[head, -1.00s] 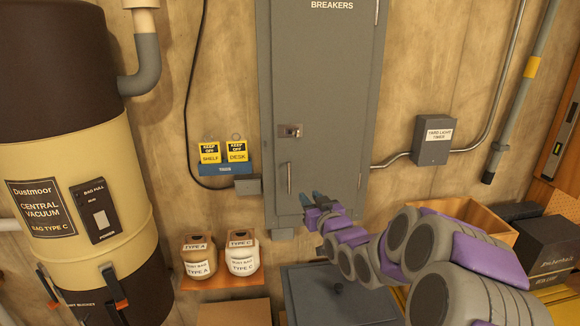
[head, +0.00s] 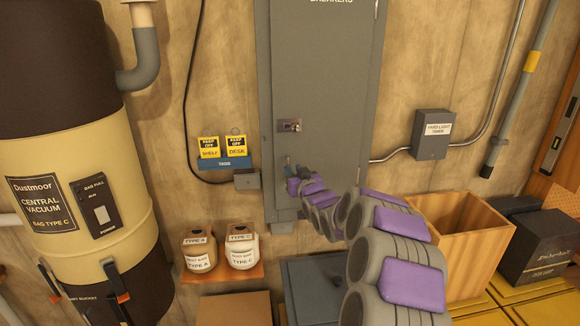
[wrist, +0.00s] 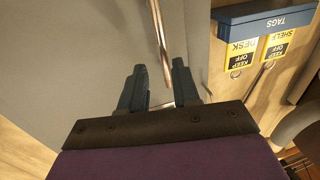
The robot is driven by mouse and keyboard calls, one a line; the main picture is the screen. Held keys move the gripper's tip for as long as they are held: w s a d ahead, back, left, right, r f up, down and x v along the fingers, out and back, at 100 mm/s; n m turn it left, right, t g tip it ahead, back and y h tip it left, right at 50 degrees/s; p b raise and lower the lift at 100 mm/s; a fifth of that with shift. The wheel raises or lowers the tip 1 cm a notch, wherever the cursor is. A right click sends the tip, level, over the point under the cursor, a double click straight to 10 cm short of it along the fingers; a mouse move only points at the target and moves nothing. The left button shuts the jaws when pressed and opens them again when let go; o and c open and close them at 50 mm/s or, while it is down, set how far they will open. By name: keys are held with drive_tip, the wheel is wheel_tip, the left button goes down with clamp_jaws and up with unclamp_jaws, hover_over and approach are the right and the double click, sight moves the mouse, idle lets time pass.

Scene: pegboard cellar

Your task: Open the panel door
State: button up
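The grey panel door (head: 330,90), labelled BREAKERS, is closed in its frame on the wall. A small latch (head: 290,126) sits near its left edge. Below the latch, the vertical bar handle is mostly hidden behind my gripper (head: 292,173) in the head view. In the wrist view the metal handle (wrist: 157,32) runs down from the top to between the two dark fingertips of my gripper (wrist: 160,78). The fingers stand apart, one on each side of the bar. I cannot tell whether either finger touches it.
A blue TAGS holder (head: 224,164) with yellow tags is left of the panel. Dust-bag jars (head: 241,252) stand on a small shelf below. A grey box (head: 318,285) and a wooden crate (head: 455,255) stand below right. A timer box (head: 432,135) is on the right wall.

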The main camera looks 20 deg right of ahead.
sight(288, 163)
drive_tip(key=w, duration=0.3)
drive_tip(key=shift+w+a+r, duration=0.15)
drive_tip(key=shift+w+a, duration=0.2)
drive_tip(key=shift+w, duration=0.25)
drive_tip(key=shift+d, duration=0.15)
drive_tip(key=shift+d, duration=0.2)
drive_tip(key=shift+a, duration=0.15)
clamp_jaws()
